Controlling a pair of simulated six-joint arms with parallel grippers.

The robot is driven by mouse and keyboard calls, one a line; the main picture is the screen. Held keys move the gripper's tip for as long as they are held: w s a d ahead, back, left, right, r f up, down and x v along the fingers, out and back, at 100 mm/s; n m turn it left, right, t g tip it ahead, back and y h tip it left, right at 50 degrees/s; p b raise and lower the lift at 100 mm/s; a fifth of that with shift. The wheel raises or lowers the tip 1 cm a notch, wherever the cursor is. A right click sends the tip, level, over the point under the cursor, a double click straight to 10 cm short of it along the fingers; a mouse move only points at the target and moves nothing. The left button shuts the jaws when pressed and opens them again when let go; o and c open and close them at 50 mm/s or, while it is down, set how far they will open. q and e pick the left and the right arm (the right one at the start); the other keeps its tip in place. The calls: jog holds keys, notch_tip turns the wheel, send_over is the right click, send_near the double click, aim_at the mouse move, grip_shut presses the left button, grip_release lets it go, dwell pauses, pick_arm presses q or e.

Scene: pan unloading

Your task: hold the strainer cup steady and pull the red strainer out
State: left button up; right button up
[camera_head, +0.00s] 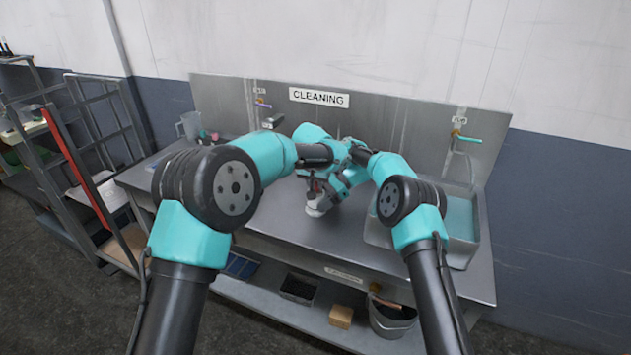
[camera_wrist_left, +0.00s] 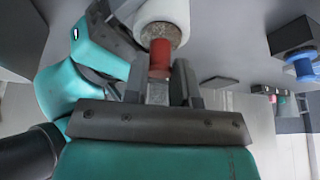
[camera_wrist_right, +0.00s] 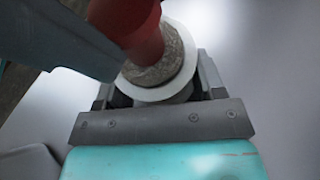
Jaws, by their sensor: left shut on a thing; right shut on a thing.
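The white strainer cup (camera_head: 317,207) stands upright on the metal counter, partly hidden by my grippers. The red strainer (camera_wrist_left: 160,58) rises from the grainy brown fill inside the cup rim; it also shows in the right wrist view (camera_wrist_right: 140,35). My left gripper (camera_wrist_left: 162,88) is shut on the red strainer above the cup. My right gripper (camera_wrist_right: 163,96) is shut on the cup (camera_wrist_right: 180,85) from the side. The strainer's lower end is hidden in the cup, and how deep it sits cannot be told. In the head view both gripper tips are small and crowded together.
A basin (camera_head: 472,250) with blue-green contents stands at the counter's right. A clear jug (camera_head: 187,125) and small items are at the left back. A splashback (camera_head: 375,115) with taps rises behind. A bucket (camera_head: 390,326) and a wooden block (camera_head: 341,316) sit below.

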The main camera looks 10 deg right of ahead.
pick_arm(q)
jog(key=shift+c, duration=0.6)
jog(key=shift+o, duration=1.4)
grip_shut()
jog(key=shift+r, duration=0.8)
jog(key=shift+r, duration=2.8)
